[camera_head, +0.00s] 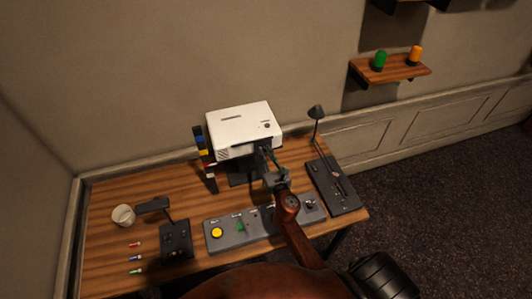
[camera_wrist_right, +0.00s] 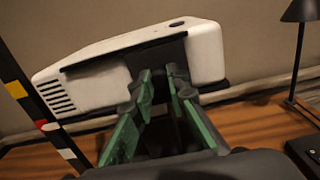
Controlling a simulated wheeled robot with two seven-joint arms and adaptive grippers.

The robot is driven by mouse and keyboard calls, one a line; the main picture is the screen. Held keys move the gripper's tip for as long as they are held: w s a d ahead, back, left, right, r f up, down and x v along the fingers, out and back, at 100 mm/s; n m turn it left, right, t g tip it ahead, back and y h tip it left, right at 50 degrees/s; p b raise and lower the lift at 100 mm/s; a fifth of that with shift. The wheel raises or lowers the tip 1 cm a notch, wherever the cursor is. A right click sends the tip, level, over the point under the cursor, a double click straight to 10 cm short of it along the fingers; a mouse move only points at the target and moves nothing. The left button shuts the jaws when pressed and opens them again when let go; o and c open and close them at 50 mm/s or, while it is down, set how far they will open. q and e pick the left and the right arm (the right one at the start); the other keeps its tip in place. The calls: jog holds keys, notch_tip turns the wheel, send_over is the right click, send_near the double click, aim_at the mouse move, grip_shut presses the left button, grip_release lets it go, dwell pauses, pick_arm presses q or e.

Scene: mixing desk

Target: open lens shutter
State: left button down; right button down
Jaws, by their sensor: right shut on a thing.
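A white projector (camera_head: 242,124) stands on a dark stand at the back of the wooden desk. In the right wrist view the projector (camera_wrist_right: 210,52) fills the upper middle, with a dark panel (camera_wrist_right: 125,57) on its front. My right gripper (camera_head: 264,153) reaches up to the front of the projector. In the wrist view its green-padded fingers (camera_wrist_right: 160,85) meet the lower edge of the dark panel, between the fingertips. The gripper is shut on what appears to be this lens shutter; the exact contact is partly hidden by the fingers. My left gripper is not in view.
A grey control panel (camera_head: 232,231) with a yellow button lies at the desk's front. A dark lamp device (camera_head: 176,240), a white cup (camera_head: 123,215) and small coloured pieces (camera_head: 135,258) are left. A black lamp base (camera_head: 345,201) is right. A coloured striped post (camera_head: 204,150) stands beside the projector.

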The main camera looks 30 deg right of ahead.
aim_at(245, 149)
jog(key=a, duration=0.2)
jog(key=w+a, duration=0.1)
jog(key=a, duration=0.4)
jog(key=shift+w+a, duration=0.1)
jog(key=shift+w, duration=0.3)
jog(key=shift+r, duration=0.1)
jog(key=c, duration=1.8)
grip_release()
jog(key=shift+c, duration=0.2)
jog(key=shift+s, duration=0.55)
jog(key=v, duration=1.1)
